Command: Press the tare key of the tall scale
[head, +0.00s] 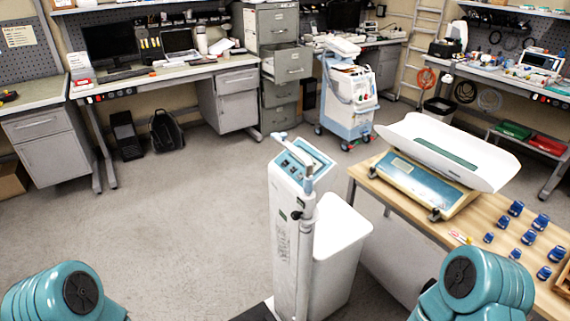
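The tall scale (287,240) stands upright on the floor just right of the picture's middle, as a narrow white column. Its blue panel (312,156) is at the tilted top, with small dark marks or keys that are too small to read. A pale upright rod on the column's right side covers part of the panel. The foot of the column is cut off by the lower picture edge. Only teal links of my two arms show, in the bottom left and bottom right corners. Both grippers are outside the picture.
A white bin-like box (341,245) stands against the column's right side. A wooden table (400,203) at right holds a baby scale with a white tray (450,152) and several blue weights (541,221). Open floor (190,205) lies left of the column. Workbenches and cabinets line the back.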

